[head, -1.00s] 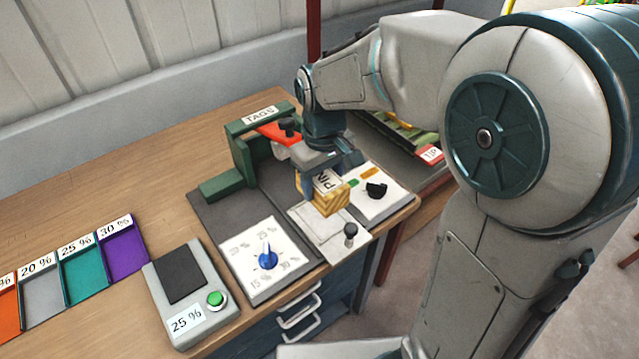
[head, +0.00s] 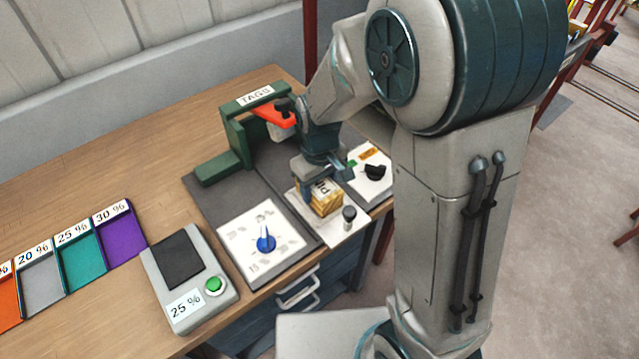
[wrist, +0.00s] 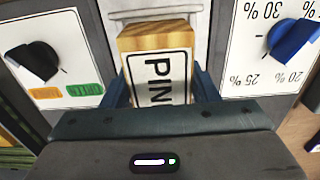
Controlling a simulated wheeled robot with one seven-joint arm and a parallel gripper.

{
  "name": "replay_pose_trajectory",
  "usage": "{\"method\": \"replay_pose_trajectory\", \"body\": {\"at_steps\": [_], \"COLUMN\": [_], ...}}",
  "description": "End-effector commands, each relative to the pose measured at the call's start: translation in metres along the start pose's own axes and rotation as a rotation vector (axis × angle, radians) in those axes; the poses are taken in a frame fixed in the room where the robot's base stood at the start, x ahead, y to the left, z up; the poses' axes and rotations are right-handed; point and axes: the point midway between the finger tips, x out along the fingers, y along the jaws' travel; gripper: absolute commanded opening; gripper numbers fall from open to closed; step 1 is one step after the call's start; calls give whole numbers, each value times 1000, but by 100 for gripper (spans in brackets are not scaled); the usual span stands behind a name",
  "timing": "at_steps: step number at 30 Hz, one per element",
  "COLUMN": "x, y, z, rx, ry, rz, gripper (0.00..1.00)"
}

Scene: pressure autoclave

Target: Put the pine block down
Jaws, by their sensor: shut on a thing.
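The pine block (head: 326,203) is a yellow wood block with a white label reading "PIN", the rest hidden. It is between the fingers of my gripper (head: 318,186), which is shut on it. The block is at or just above a pale plate (head: 338,233) between two dial panels; I cannot tell whether it touches. In the wrist view the block (wrist: 159,62) sits between the two blue fingers (wrist: 162,92), with its label facing the camera.
A blue-dial panel (head: 264,243) lies left of the plate and a black-knob panel (head: 374,172) right. A small dark knob (head: 349,214) stands at the plate's front corner. A green TAGS stand (head: 238,145) is behind.

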Motion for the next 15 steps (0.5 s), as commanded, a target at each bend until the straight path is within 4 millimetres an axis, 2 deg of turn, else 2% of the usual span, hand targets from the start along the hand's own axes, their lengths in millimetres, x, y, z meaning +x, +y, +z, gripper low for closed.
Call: {"method": "replay_pose_trajectory", "body": {"at_steps": [8, 9, 11, 15], "x": [4, 4, 3, 3], "y": [0, 0, 0, 0], "z": [0, 0, 0, 0], "rx": [0, 1, 0, 0], "ry": [0, 0, 0, 0], "rz": [0, 0, 0, 0], "gripper": [27, 57, 74, 76]}}
